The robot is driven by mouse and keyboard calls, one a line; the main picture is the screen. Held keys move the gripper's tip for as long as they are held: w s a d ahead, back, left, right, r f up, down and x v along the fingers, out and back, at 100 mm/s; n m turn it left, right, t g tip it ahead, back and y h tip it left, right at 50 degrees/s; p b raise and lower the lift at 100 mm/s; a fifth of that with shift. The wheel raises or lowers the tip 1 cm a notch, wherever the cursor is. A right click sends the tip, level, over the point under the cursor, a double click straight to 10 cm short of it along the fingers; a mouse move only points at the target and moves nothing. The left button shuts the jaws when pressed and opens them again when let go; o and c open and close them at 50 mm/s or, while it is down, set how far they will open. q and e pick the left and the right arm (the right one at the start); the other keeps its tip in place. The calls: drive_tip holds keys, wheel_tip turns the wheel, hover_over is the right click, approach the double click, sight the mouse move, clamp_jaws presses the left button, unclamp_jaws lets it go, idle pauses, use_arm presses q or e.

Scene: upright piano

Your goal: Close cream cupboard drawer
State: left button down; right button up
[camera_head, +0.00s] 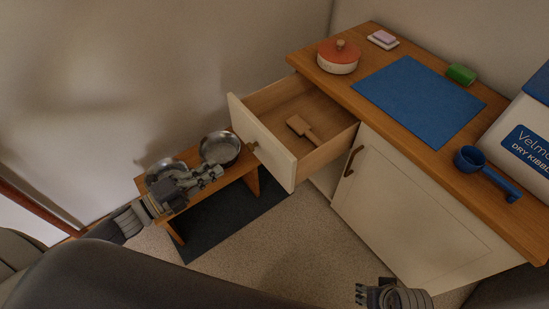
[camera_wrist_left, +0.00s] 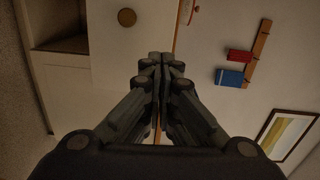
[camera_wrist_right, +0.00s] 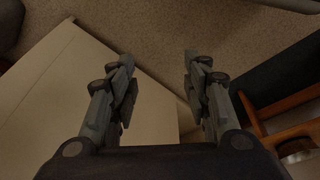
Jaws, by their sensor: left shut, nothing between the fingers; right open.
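The cream cupboard drawer (camera_head: 262,142) is pulled well out from the cupboard under the wooden top. A small wooden tool (camera_head: 303,128) lies inside it. The drawer's brass knob (camera_head: 253,146) faces left; a round knob (camera_wrist_left: 127,17) on a cream panel also shows in the left wrist view. My left gripper (camera_head: 217,171) is shut and empty, left of and a little below the drawer front, apart from it in the head view. It also shows shut in the left wrist view (camera_wrist_left: 160,57). My right gripper (camera_head: 362,294) is open and empty, low in front of the cupboard door (camera_wrist_right: 85,100).
A low wooden bench (camera_head: 229,178) with metal bowls (camera_head: 220,148) stands beside my left gripper, over a dark mat (camera_head: 235,215). The cupboard top holds an orange-lidded pot (camera_head: 338,56), a blue mat (camera_head: 415,100) and a blue scoop (camera_head: 486,172). Carpet before the cupboard is clear.

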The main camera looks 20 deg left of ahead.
use_arm(q)
drive_tip(key=d+r+m+h, duration=0.1)
drive_tip(key=d, duration=0.1)
drive_tip(key=b, duration=0.2)
approach(268, 139)
drive_tip(key=x, duration=0.5)
drive_tip(key=shift+w, duration=0.2)
drive_tip(key=shift+x, duration=0.8)
drive_tip(key=shift+d+f, duration=0.1)
use_arm(e)
wheel_tip(268, 139, up, 7)
drive_tip(key=shift+s+d, duration=0.3)
drive_tip(key=shift+f, duration=0.1)
